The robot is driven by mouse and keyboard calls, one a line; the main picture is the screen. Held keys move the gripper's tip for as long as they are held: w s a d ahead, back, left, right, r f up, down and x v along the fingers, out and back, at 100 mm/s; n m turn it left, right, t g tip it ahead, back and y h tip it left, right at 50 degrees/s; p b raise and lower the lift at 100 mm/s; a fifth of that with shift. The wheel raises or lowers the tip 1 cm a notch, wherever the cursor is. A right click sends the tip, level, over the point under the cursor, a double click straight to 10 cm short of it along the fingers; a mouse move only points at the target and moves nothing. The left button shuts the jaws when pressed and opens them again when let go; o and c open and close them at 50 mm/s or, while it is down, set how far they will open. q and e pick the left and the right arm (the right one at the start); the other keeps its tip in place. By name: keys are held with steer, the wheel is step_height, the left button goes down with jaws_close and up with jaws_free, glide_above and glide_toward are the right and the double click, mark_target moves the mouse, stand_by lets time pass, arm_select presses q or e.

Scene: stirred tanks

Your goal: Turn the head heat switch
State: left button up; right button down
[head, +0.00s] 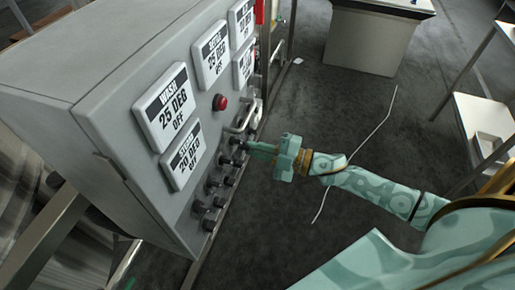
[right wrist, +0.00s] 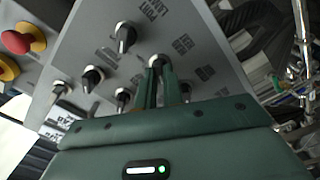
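Several black rotary switches sit in rows on the lower right of the grey cabinet face; one lower switch (head: 220,202) shows in the head view. My right gripper (head: 249,146) reaches in from the right to a switch in the upper part of these rows. In the right wrist view its fingers (right wrist: 162,88) stand close together on both sides of that switch (right wrist: 157,61) and appear shut on it. The fingers hide most of the knob. My left gripper is out of view.
A red button (head: 220,102) and a metal handle (head: 241,120) are close by on the panel. Display plates (head: 165,107) cover the face's left and top.

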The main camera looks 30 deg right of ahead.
arm_select(q)
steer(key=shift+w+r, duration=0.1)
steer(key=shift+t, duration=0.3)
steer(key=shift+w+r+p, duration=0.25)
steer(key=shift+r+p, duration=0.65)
steer(key=shift+p, duration=0.05)
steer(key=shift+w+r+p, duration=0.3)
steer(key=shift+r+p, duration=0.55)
steer(key=shift+p, duration=0.1)
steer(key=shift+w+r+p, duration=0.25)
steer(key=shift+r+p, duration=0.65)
steer(key=shift+p, duration=0.05)
arm_select(e)
steer(key=shift+m, duration=3.8)
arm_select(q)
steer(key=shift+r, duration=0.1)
arm_select(e)
steer(key=c, duration=1.5)
jaws_free()
